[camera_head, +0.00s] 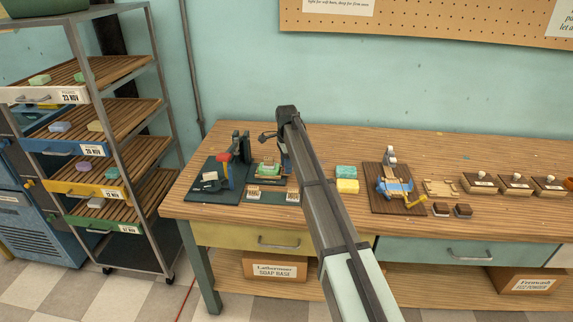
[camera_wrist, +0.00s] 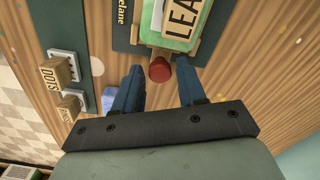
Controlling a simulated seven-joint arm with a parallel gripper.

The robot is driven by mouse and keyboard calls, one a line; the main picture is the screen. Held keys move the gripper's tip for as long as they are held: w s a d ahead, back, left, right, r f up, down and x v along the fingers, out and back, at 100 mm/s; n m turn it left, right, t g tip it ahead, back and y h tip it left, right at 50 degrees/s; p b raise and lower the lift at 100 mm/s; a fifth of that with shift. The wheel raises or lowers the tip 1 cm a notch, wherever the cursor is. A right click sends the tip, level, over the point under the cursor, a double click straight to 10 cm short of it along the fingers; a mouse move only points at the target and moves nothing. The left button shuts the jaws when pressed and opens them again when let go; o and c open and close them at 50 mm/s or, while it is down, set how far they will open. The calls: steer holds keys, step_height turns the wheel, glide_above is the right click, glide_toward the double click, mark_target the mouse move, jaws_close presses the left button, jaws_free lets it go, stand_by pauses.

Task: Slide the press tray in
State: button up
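The press tray (camera_wrist: 196,57) lies at the top of the wrist view, carrying a green soap bar (camera_wrist: 212,36) with a lettered wooden block on it. A red knob (camera_wrist: 160,70) at the tray's near end sits between my fingertips. My gripper (camera_wrist: 159,78) is open, with a visible gap on each side of the knob. In the head view the green soap (camera_head: 268,171) shows beside the dark press (camera_head: 240,146), and a red-ended lever (camera_head: 224,158) stands left of it.
Two lettered wooden blocks (camera_wrist: 57,72) sit on pale pads at the wrist view's left. Green and yellow soaps (camera_head: 347,178) and a brown board with a blue tool (camera_head: 396,185) stand to the right on the bench (camera_head: 330,135). A shelf rack (camera_head: 115,150) stands left.

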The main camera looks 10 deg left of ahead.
jaws_close()
stand_by(0.3)
steer(key=a, duration=1.2)
steer(key=shift+a, duration=0.3)
jaws_free()
steer(key=shift+a, duration=0.1)
steer(key=shift+o, duration=1.4)
steer(key=shift+d, duration=0.2)
step_height(320, 180, up, 14)
